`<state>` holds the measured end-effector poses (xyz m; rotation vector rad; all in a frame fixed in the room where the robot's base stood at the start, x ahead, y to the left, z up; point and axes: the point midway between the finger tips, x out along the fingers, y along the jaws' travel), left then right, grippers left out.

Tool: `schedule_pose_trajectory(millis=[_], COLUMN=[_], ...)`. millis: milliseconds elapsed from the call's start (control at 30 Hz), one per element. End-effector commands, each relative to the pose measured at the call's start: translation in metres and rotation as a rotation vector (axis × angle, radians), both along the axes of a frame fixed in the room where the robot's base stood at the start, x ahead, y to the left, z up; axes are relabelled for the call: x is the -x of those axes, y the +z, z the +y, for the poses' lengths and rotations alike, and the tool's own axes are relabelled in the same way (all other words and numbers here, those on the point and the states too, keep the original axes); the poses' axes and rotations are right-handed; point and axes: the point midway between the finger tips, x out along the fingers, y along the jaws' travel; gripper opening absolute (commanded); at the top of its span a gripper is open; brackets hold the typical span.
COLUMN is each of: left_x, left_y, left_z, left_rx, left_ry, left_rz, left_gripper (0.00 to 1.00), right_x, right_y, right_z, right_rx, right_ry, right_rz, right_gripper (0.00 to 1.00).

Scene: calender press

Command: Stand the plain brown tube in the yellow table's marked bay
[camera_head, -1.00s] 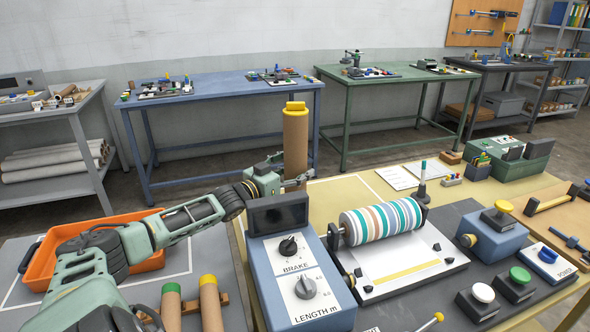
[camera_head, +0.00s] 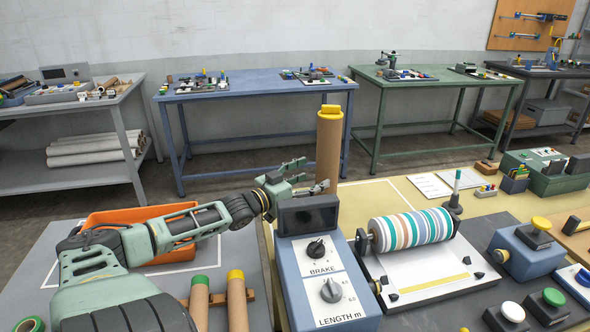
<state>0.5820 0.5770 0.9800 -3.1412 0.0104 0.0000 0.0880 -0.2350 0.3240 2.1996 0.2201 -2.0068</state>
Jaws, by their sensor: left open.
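A tall plain brown tube (camera_head: 328,158) with a yellow top stands upright at the far left corner of the yellow table (camera_head: 470,196). White lines (camera_head: 388,179) mark an area on the tabletop just right of it. The tube's foot is hidden behind the blue console and my gripper, so I cannot tell whether it is inside the lines. My left gripper (camera_head: 311,176) is open, its fingers spread at the tube's left side, with the lower finger overlapping the tube in view. I cannot tell whether they touch. My right gripper is out of view.
The blue brake and length console (camera_head: 322,283) stands close in front of the tube. A striped roll (camera_head: 412,229) lies to its right. Green-topped and yellow-topped tubes (camera_head: 237,300) and an orange bin (camera_head: 180,255) are on the grey table at left.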

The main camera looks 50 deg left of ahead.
Motion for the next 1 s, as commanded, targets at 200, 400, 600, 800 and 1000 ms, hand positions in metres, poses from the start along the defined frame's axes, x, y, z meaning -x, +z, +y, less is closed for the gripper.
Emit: schedule_pose_trajectory(millis=[200, 400, 600, 800, 1000], left_x=[0.027, 0.046, 0.055, 0.056, 0.056], left_y=[0.000, -0.001, 0.000, 0.000, 0.000], left_z=[0.000, 0.000, 0.000, 0.000, 0.000], left_rx=[0.001, 0.002, 0.001, 0.001, 0.001], left_ry=[0.000, 0.000, 0.000, 0.000, 0.000], left_rz=[0.004, 0.002, 0.001, 0.000, 0.000], left_gripper=[0.68, 0.68, 0.68, 0.68, 0.68], right_x=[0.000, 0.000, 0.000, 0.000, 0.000], right_y=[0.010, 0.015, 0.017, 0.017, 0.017], right_z=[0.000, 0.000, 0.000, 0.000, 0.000], right_rx=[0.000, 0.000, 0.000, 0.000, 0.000], right_ry=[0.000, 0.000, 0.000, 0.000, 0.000], right_rz=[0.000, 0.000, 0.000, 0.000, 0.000], right_gripper=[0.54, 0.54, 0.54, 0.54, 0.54])
